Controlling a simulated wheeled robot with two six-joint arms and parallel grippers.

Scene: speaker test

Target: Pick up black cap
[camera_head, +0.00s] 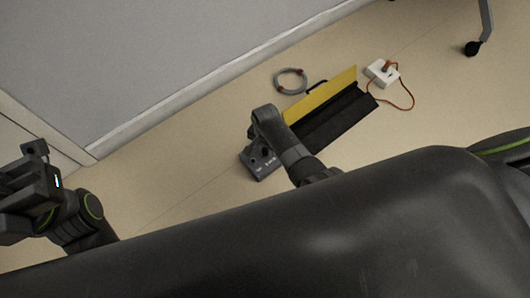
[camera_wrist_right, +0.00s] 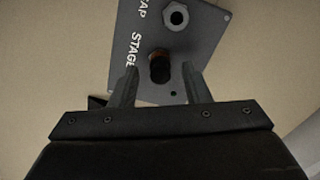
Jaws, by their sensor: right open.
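The black cap (camera_wrist_right: 160,72) is a short dark cylinder with an orange-brown band at its far end. It sits on a grey panel (camera_wrist_right: 205,45) marked "CAP" and "STAGE". My right gripper (camera_wrist_right: 159,66) is open, with one finger on each side of the cap and a visible gap to both. Whether the fingertips are level with the cap is unclear. In the head view, the grey panel (camera_head: 259,169) lies on the floor below my right arm, which partly hides it. My left gripper (camera_head: 32,180) is at the far left, away from the panel; its jaws cannot be made out.
A metal hex nut or socket (camera_wrist_right: 175,16) stands on the panel beyond the cap. Floor to the left is clear.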

